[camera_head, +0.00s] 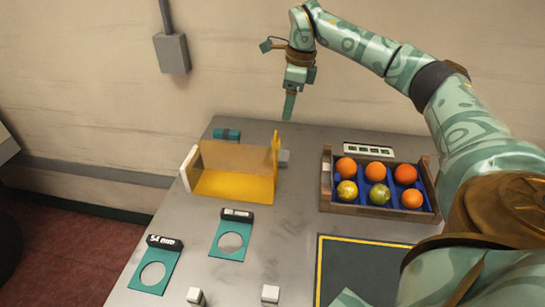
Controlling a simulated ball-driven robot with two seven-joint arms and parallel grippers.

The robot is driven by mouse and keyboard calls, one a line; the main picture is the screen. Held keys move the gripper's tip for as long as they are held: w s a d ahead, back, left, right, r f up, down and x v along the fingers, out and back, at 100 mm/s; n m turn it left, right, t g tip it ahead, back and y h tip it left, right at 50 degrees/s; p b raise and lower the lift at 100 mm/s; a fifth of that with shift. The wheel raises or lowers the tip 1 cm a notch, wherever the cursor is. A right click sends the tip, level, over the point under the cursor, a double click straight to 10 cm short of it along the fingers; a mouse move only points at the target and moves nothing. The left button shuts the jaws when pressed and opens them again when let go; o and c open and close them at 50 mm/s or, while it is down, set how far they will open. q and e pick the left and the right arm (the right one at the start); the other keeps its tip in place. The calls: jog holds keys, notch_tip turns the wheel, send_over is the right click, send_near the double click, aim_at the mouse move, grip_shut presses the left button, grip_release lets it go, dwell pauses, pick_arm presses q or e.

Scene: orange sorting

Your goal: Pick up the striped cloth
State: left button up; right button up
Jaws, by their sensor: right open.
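I cannot make out a clearly striped cloth in the head view. A small teal roll-like item with dark parts (227,134) lies at the back left of the table, behind the yellow stand; I cannot tell whether it is the cloth. My right gripper (289,117) is open, pointing down above the back of the table, to the right of that item and apart from it. Its fingers are seen nearly edge-on, and nothing shows between them. My left gripper is not in view.
A yellow stand with a clear panel (232,187) is at the left. A wooden crate (380,214) holds several oranges and greenish fruits. Two teal ring plates (146,284) (231,251), small white blocks (270,294) and a dark yellow-edged mat (360,270) are nearer. The middle is clear.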

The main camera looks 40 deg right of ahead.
jog(key=b, duration=0.4)
send_over(277, 154)
jog(key=d, duration=0.2)
jog(key=f, duration=1.1)
jog(key=shift+s+a+f, duration=0.2)
jog(key=shift+s, duration=0.1)
jog(key=f, duration=0.2)
jog(key=a+f+b, duration=0.1)
jog(key=f+b, duration=0.1)
jog(key=f, duration=0.1)
jog(key=shift+w+a+f, duration=0.25)
jog(key=shift+w+f, duration=0.05)
jog(key=shift+s+r, duration=0.1)
jog(key=shift+r, duration=0.05)
jog(key=shift+c, duration=0.6)
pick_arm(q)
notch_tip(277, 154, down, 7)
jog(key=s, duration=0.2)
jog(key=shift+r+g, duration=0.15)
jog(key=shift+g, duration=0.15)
pick_arm(e)
jog(key=c, duration=1)
